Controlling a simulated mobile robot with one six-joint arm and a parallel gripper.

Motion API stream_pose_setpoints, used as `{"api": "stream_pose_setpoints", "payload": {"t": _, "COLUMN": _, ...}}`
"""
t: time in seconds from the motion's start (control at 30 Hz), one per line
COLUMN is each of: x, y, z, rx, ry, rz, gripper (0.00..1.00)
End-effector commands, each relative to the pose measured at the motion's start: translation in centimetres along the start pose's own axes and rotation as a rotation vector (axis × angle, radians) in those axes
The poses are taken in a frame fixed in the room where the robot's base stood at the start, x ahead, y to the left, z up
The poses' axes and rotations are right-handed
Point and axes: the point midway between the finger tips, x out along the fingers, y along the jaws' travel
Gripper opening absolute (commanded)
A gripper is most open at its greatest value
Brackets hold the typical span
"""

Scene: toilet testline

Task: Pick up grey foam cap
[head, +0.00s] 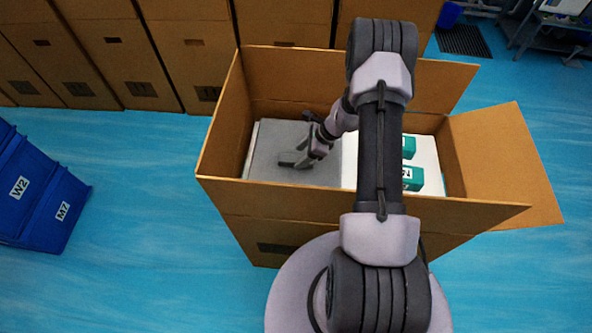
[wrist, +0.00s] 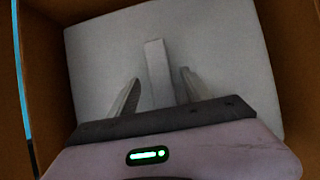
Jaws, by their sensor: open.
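The grey foam cap (head: 268,139) is a flat grey slab inside the left part of an open cardboard box. In the wrist view the cap (wrist: 215,45) fills most of the picture, and a narrow raised strip (wrist: 156,62) runs along its middle. My gripper (head: 292,160) reaches down into the box over the cap. It also shows in the wrist view (wrist: 160,77), with its fingers apart, one on each side of the strip. I cannot tell whether the fingers touch the cap. My arm hides part of the box's inside in the head view.
The open box (head: 330,200) has walls close around the cap, with a flap out to the right. White packing with teal pieces (head: 410,178) lies on its right side. Closed cartons (head: 100,50) line the back. Blue bins (head: 40,195) stand at left. Blue floor is free between.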

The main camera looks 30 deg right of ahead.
Motion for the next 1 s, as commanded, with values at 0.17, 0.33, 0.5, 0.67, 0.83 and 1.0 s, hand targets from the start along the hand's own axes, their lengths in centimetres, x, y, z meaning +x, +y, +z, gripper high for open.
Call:
{"api": "stream_pose_setpoints", "payload": {"t": 0.17, "x": 2.1, "y": 0.0, "z": 0.0, "rx": -0.002, "ry": 0.001, "rz": 0.000, "gripper": 0.58}}
{"api": "stream_pose_setpoints", "payload": {"t": 0.33, "x": 1.9, "y": -0.1, "z": 0.0, "rx": -0.002, "ry": 0.000, "rz": -0.001, "gripper": 0.58}}
{"api": "stream_pose_setpoints", "payload": {"t": 0.5, "x": 2.0, "y": -0.1, "z": 0.0, "rx": -0.002, "ry": 0.000, "rz": -0.001, "gripper": 0.58}}
{"api": "stream_pose_setpoints", "payload": {"t": 0.67, "x": 2.2, "y": -0.1, "z": -0.1, "rx": -0.001, "ry": 0.000, "rz": 0.000, "gripper": 0.58}}
{"api": "stream_pose_setpoints", "payload": {"t": 0.83, "x": 2.3, "y": -0.1, "z": -0.2, "rx": -0.001, "ry": 0.000, "rz": 0.000, "gripper": 0.58}}
{"api": "stream_pose_setpoints", "payload": {"t": 1.0, "x": 2.4, "y": -0.1, "z": -0.2, "rx": -0.001, "ry": 0.000, "rz": 0.000, "gripper": 0.58}}
